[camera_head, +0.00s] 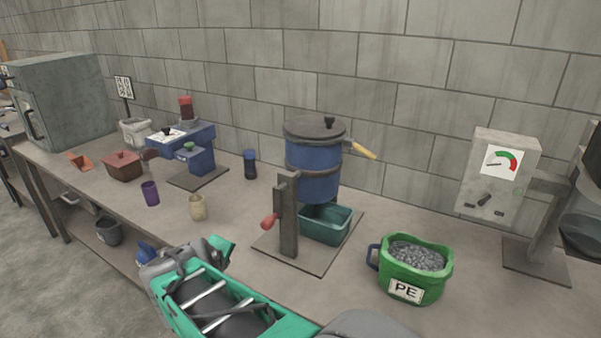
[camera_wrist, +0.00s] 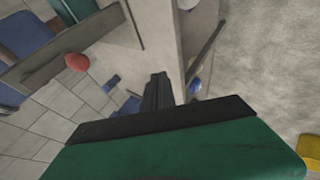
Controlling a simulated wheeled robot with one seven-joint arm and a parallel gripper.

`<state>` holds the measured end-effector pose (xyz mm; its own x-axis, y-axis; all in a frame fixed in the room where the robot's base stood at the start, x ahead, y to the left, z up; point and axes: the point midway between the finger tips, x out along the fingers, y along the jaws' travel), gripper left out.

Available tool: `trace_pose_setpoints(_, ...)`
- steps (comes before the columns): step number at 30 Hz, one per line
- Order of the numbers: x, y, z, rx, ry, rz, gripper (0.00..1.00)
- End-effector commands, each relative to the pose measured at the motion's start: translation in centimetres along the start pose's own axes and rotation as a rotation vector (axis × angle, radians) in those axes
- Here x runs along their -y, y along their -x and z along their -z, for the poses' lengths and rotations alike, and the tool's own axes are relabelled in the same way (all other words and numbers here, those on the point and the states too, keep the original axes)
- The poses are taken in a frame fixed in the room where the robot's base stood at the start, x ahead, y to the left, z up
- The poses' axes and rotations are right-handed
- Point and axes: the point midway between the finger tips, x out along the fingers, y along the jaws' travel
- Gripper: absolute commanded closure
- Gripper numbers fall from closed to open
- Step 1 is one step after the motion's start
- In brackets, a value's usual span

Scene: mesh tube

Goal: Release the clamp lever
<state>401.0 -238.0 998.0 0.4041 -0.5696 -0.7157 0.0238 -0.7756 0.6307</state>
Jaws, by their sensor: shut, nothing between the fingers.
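A blue vessel (camera_head: 313,170) with a dark lid (camera_head: 314,130) stands on a stand on the bench, and a yellow handle (camera_head: 359,149) sticks out at its upper right. A red-knobbed lever (camera_head: 269,221) is on the upright post (camera_head: 288,217) in front of the vessel. The red knob also shows at upper left in the wrist view (camera_wrist: 77,62). I cannot tell for sure which of the two is the clamp lever. My gripper (camera_wrist: 158,86) is shut and empty, apart from the red knob. In the head view my green arm is low in the foreground, with its fingertips not clear.
A teal bin (camera_head: 325,224) sits under the vessel. A green bucket of grey pellets (camera_head: 412,269) stands to the right, beside a gauge box (camera_head: 497,174). A beige cup (camera_head: 198,207), a purple cup (camera_head: 151,193) and a blue press (camera_head: 187,148) are to the left.

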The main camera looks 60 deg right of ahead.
Motion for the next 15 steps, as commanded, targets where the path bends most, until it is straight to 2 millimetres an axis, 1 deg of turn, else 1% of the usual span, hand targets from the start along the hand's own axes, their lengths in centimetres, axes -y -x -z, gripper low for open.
trace_pose_setpoints(1,-2.6,-4.7,-4.1,0.084,0.112,-0.147,1.0)
trace_pose_setpoints(2,-5.1,-5.9,-6.1,0.142,0.202,-0.237,1.0)
trace_pose_setpoints(3,-8.1,-6.9,-8.7,0.23,0.327,-0.342,1.0)
trace_pose_setpoints(4,-10.1,-7.4,-10.7,0.305,0.426,-0.41,1.0)
trace_pose_setpoints(5,-13.1,-6.3,-11.9,0.382,0.522,-0.477,1.0)
trace_pose_setpoints(6,-16.1,-5.3,-13.7,0.494,0.654,-0.549,1.0)
trace_pose_setpoints(9,-21.1,-2.8,-17.0,0.777,0.97,-0.655,1.0)
trace_pose_setpoints(12,-23.6,-0.9,-18.2,0.967,1.178,-0.682,1.0)
trace_pose_setpoints(15,-24.6,-0.2,-18.4,1.032,1.25,-0.686,1.0)
